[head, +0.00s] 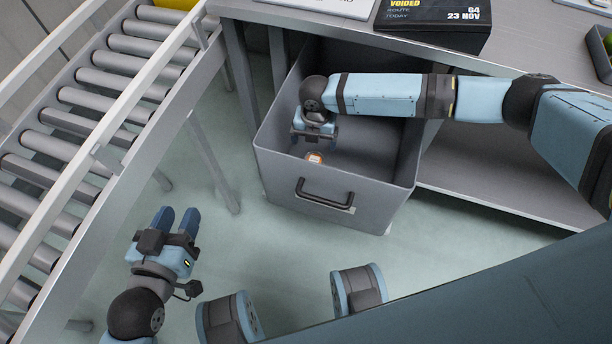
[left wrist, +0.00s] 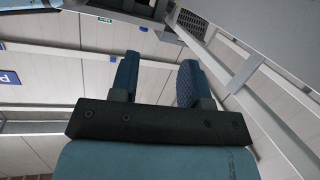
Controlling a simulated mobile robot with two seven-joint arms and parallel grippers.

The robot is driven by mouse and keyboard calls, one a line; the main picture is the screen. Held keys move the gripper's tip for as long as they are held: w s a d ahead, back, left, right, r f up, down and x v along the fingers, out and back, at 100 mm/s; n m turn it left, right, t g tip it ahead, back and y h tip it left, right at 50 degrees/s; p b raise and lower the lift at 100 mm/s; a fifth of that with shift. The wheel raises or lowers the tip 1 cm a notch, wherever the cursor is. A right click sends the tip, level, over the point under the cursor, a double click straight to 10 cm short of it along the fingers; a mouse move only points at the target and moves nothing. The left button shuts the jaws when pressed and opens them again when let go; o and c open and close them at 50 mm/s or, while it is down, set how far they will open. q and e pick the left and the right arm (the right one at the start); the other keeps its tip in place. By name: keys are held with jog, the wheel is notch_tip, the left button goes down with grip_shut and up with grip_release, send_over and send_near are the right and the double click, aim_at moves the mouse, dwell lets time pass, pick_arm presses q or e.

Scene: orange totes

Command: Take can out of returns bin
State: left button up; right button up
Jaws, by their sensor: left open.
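The returns bin (head: 283,163) is a grey open bin with a dark handle on its front, pulled out below the worktop. A small round orange and white item (head: 314,158), which looks like the can, lies inside it near the front wall. My right gripper (head: 315,136) points down inside the bin, just behind and above the can. Its fingertips are too small and foreshortened to show their gap. My left gripper (head: 177,218) is open and empty, left of the bin over the floor. Its two blue fingers also show apart in the left wrist view (left wrist: 158,78).
A roller conveyor (head: 85,125) with a metal rail runs along the left. A worktop (head: 520,45) with a dark box (head: 432,22) on it spans the back, with a lower shelf (head: 490,185). Open floor lies before the bin.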

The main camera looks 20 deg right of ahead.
aim_at(314, 160)
notch_tip(314, 160, down, 8)
jog(key=shift+d+f+b, duration=0.1)
jog(key=shift+b, duration=1.15)
jog(key=shift+w+f+b, duration=0.1)
jog(key=shift+f+b, duration=0.2)
jog(key=shift+f, duration=0.35)
notch_tip(314, 160, down, 4)
jog(key=shift+r+b, duration=0.1)
jog(key=shift+b, duration=0.85)
jog(key=shift+w+d+f, duration=0.1)
jog(key=shift+f, duration=0.25)
pick_arm(q)
notch_tip(314, 160, up, 6)
jog(key=d+t+h, duration=0.2)
jog(key=h, duration=0.1)
jog(key=shift+d+t, duration=0.35)
jog(key=shift+t, duration=0.05)
pick_arm(e)
jog(key=shift+c, duration=0.4)
jog(key=c, duration=1.1)
pick_arm(q)
jog(key=shift+w, duration=0.1)
pick_arm(e)
jog(key=shift+r, duration=0.1)
